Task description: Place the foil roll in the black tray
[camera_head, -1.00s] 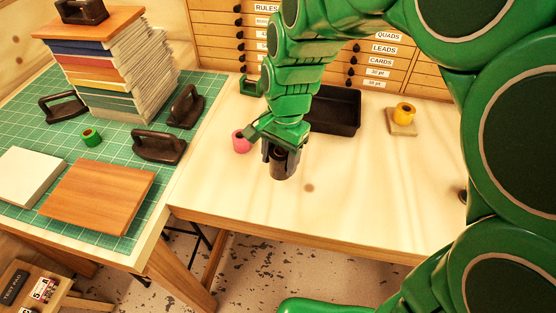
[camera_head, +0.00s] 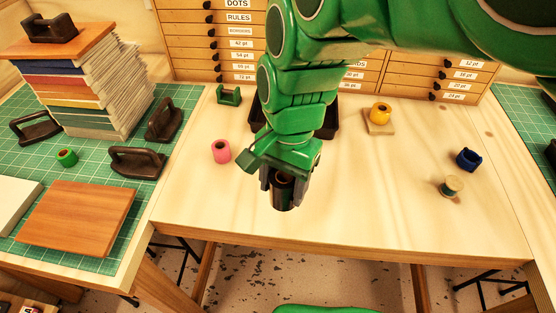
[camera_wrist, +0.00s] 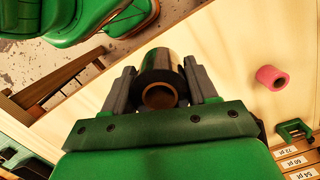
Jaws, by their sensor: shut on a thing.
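A dark, nearly black foil roll (camera_head: 284,188) with a brown core is held between the fingers of my gripper (camera_head: 281,192), over the front middle of the pale table. In the wrist view the roll (camera_wrist: 158,68) sits between both grey fingers of my gripper (camera_wrist: 160,85), its open core end facing the camera. Whether its lower end touches the table is hard to tell. The black tray (camera_head: 331,128) stands behind my arm, which hides most of it; its right side and a bit of its left side show. The roll is in front of the tray.
A pink roll (camera_head: 221,151) stands left of my gripper, with a green holder (camera_head: 229,95) behind it. A yellow roll (camera_head: 380,113) on a wooden block, a blue holder (camera_head: 468,159) and a spool (camera_head: 452,186) are to the right. Drawers (camera_head: 215,50) close off the back.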

